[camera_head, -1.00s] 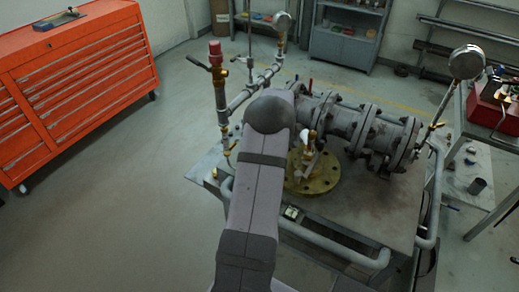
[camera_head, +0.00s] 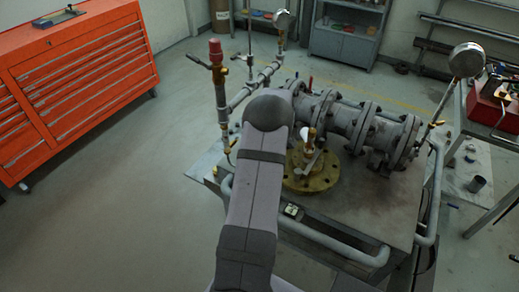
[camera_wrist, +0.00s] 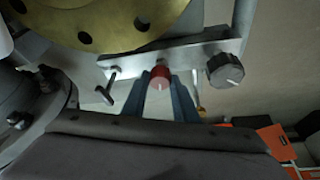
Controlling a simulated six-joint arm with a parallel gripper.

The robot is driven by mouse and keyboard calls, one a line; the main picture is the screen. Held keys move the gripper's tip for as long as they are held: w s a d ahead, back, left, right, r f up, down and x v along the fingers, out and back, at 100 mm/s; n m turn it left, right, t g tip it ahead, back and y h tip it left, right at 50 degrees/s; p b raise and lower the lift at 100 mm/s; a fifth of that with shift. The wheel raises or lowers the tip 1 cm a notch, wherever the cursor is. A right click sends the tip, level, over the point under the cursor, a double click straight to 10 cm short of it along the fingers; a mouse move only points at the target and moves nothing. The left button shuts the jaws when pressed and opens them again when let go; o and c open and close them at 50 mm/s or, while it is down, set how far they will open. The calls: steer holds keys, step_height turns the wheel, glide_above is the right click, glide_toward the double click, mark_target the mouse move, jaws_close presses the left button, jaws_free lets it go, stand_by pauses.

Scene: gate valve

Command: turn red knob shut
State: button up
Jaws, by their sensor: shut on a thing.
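The red knob (camera_wrist: 160,76) shows in the wrist view on a grey metal bar, below the brass flange. My gripper (camera_wrist: 162,84) has its two blue-grey fingers on either side of the knob, shut on it. A pale line marks the knob's face. In the head view my own arm hides both the knob and the gripper.
In the wrist view a T-shaped handle (camera_wrist: 106,88) is left of the red knob, and a black knob (camera_wrist: 225,70) is right of it. In the head view the brass flange (camera_head: 318,182) lies right of my arm, with grey pipework (camera_head: 345,118) behind.

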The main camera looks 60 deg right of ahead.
steer(key=m, duration=0.2)
steer(key=m+h, duration=0.1)
steer(key=shift+w+a+r+m+g, duration=0.1)
steer(key=shift+a+r+m+g, duration=0.05)
steer(key=shift+m+g, duration=0.2)
steer(key=shift+m+g+h+p, duration=0.4)
steer(key=shift+m+p, duration=0.35)
steer(key=shift+m, duration=0.5)
steer(key=shift+w+m+g+h, duration=0.15)
steer(key=shift+m+g+h, duration=0.15)
steer(key=shift+m, duration=0.7)
steer(key=m+b, duration=0.1)
steer(key=m+g+b, duration=0.1)
steer(key=m+b, duration=0.1)
steer(key=shift+w+f, duration=0.1)
steer(key=shift+f, duration=0.3)
steer(key=shift+m+g+h+b, duration=0.35)
steer(key=shift+m+b, duration=0.45)
steer(key=shift+b, duration=0.3)
steer(key=shift+a+r+m+g+b, duration=0.1)
steer(key=shift+r+m+g+b, duration=0.15)
steer(key=shift+m+b, duration=0.65)
